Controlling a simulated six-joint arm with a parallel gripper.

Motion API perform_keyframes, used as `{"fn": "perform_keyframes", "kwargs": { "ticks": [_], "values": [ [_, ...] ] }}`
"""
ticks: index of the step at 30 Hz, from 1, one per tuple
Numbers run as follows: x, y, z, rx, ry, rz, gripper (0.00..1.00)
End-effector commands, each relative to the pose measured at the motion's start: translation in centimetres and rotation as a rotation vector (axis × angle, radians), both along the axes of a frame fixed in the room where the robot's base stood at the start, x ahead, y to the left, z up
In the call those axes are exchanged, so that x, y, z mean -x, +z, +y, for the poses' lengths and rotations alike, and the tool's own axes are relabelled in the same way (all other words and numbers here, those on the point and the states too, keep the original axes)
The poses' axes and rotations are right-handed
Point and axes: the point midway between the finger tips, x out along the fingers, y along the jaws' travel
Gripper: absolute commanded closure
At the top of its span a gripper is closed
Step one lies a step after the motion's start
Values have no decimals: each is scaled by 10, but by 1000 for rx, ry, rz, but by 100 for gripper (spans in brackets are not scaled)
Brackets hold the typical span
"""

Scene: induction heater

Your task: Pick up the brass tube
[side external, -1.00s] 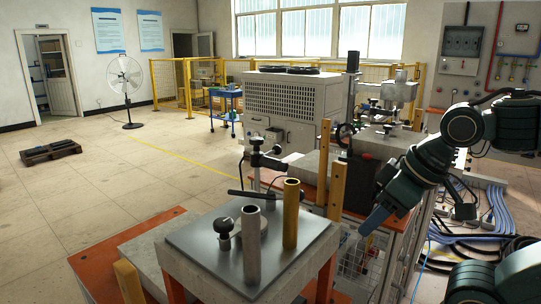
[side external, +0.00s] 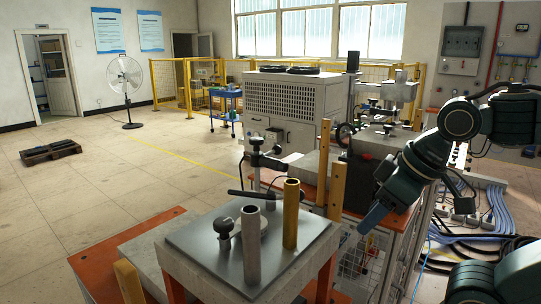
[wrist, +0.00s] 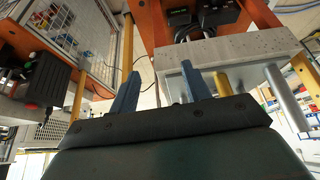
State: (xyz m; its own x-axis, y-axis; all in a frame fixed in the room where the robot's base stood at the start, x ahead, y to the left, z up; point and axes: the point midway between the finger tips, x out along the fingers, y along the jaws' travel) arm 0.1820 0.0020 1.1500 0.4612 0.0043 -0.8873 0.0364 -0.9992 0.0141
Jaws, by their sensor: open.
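The brass tube (side external: 291,214) stands upright on the metal-topped table (side external: 203,262), behind and to the right of a grey tube (side external: 251,245). My gripper (side external: 368,226) is to the right of the table, apart from the brass tube and pointing down to the left. In the wrist view my gripper (wrist: 160,70) has its two blue fingers spread with nothing between them. The grey tube (wrist: 283,95) shows farther right.
A dark-knobbed fixture (side external: 223,228) stands left of the grey tube. A jointed stand (side external: 262,160) rises behind the tubes. Yellow posts (side external: 337,190) and a black and red box (side external: 360,172) stand between the table and my arm.

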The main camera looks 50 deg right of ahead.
Motion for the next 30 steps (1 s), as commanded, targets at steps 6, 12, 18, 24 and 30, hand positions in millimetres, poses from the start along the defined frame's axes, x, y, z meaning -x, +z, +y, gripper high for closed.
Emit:
{"fn": "perform_keyframes", "kwargs": {
  "ticks": [6, 12, 18, 24, 30],
  "values": [
    [-16, 26, 9, 63, 170, 56, 52],
    [-37, 60, 24, 149, 432, 134, 52],
    [-59, 93, 43, 229, 717, 211, 52],
    [-79, 122, 65, 295, 1009, 281, 52],
    [-95, 145, 87, 342, 1284, 339, 52]
  ]
}}
